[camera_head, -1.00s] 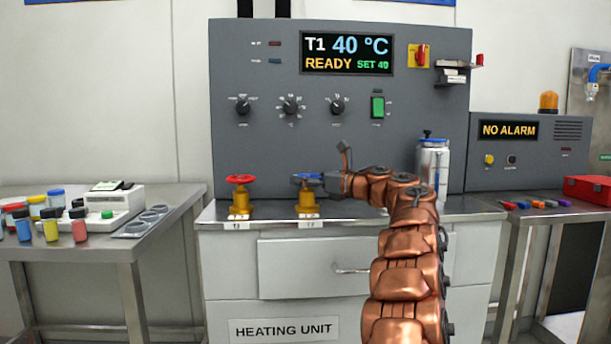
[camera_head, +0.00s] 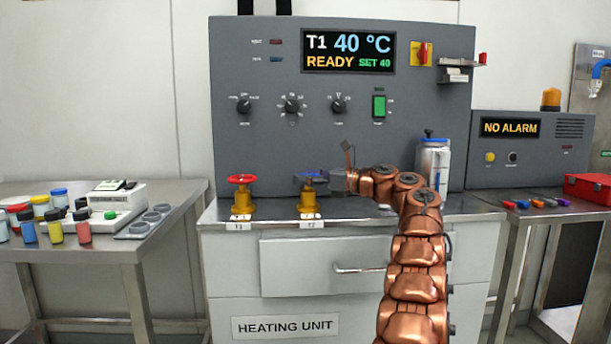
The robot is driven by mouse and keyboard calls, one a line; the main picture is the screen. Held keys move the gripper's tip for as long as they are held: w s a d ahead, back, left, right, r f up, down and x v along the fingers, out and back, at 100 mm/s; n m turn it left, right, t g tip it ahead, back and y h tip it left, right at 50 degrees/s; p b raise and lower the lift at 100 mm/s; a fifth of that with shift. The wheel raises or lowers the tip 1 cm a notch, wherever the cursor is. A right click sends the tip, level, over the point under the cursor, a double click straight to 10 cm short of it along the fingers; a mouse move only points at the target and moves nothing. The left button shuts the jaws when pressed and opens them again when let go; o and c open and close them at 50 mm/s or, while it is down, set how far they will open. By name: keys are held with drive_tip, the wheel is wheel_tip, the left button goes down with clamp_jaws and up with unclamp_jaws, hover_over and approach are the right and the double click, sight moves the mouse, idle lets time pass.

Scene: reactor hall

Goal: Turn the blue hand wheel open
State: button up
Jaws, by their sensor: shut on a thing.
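The blue hand wheel (camera_head: 309,174) sits on the right-hand yellow valve (camera_head: 309,202) on the steel top of the heating unit. My gripper (camera_head: 325,180) reaches in from the right and is shut on the wheel's rim. The fingers hide part of the rim, so how far the wheel is turned cannot be told. The red hand wheel (camera_head: 241,179) stands apart on its own yellow valve to the left.
The grey control panel (camera_head: 250,150) rises close behind the valves; its display reads T1 40 °C, READY, SET 40. A metal canister (camera_head: 432,165) stands right of my arm. A drawer handle (camera_head: 358,269) juts out below. The worktop between the valves is free.

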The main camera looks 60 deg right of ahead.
sight(311, 175)
drive_tip(key=shift+s+d+r+n+y+p, duration=0.1)
drive_tip(key=shift+s+r+n+y+p, duration=0.15)
drive_tip(key=shift+r+p, duration=0.35)
drive_tip(key=shift+s+d+r+n+y+p, duration=0.15)
drive_tip(key=shift+r+y+p, duration=0.2)
drive_tip(key=shift+r+p, duration=0.25)
drive_tip(key=shift+s+r, duration=0.1)
drive_tip(key=shift+r, duration=0.2)
drive_tip(key=c, duration=0.4)
drive_tip(key=shift+s+y+p, duration=0.15)
drive_tip(key=shift+y+p, duration=0.15)
drive_tip(key=shift+p, duration=0.35)
clamp_jaws()
drive_tip(key=shift+c, duration=1.7)
unclamp_jaws()
drive_tip(key=shift+f+b, duration=0.25)
drive_tip(key=shift+b, duration=0.1)
drive_tip(key=o, duration=1.8)
drive_tip(key=shift+f, duration=0.1)
drive_tip(key=shift+c, duration=0.2)
drive_tip(key=shift+f, duration=0.1)
drive_tip(key=shift+w+a+f+h+b, duration=0.3)
drive_tip(key=shift+f+h+b, duration=0.25)
drive_tip(key=shift+b, duration=0.65)
drive_tip(key=shift+w+f+m+h+b, duration=0.3)
drive_tip(key=shift+f+m+h+b, duration=0.35)
drive_tip(key=shift+b, duration=0.4)
